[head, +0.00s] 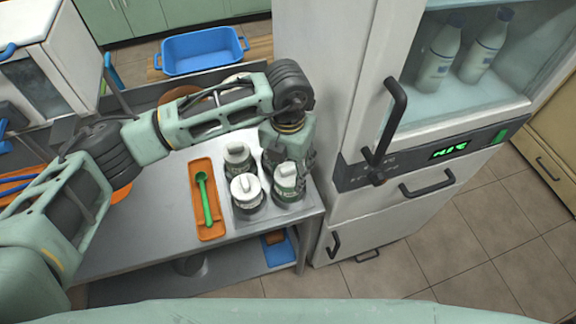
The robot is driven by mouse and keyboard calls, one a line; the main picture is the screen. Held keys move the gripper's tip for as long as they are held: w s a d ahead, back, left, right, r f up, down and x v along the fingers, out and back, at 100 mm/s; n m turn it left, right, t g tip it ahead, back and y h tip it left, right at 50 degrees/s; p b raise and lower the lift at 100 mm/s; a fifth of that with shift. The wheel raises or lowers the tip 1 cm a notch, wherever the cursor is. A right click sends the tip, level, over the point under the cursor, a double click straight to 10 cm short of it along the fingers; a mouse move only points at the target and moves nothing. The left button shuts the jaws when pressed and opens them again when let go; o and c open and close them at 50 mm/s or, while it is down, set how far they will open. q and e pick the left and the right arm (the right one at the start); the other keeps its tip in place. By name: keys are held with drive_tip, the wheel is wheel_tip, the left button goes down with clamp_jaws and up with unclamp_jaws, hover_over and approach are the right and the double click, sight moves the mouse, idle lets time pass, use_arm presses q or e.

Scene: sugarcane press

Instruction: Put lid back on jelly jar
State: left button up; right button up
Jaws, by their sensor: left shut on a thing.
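Several dark jars with white knobbed lids stand close together on a tray (239,222) on the metal table. The front left jar (246,194) and the back left jar (238,155) have lids on. The front right jar (288,186) also shows a white and greenish top. My left gripper (283,158) points down over the back right place of the group, just behind the front right jar. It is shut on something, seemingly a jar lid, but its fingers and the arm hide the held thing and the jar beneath. My right gripper is not in view.
An orange tray (212,229) with a green spoon (205,200) lies left of the jars. A tall fridge (345,130) with protruding handles stands close on the right. A blue tub (202,52) sits behind. The table's front left is clear.

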use_arm(q)
drive_tip(key=o, duration=0.9)
drive_tip(key=shift+o, duration=0.3)
drive_tip(key=o, duration=0.4)
drive_tip(key=shift+r+p, duration=1.6)
drive_tip(key=shift+r, duration=1.9)
clamp_jaws()
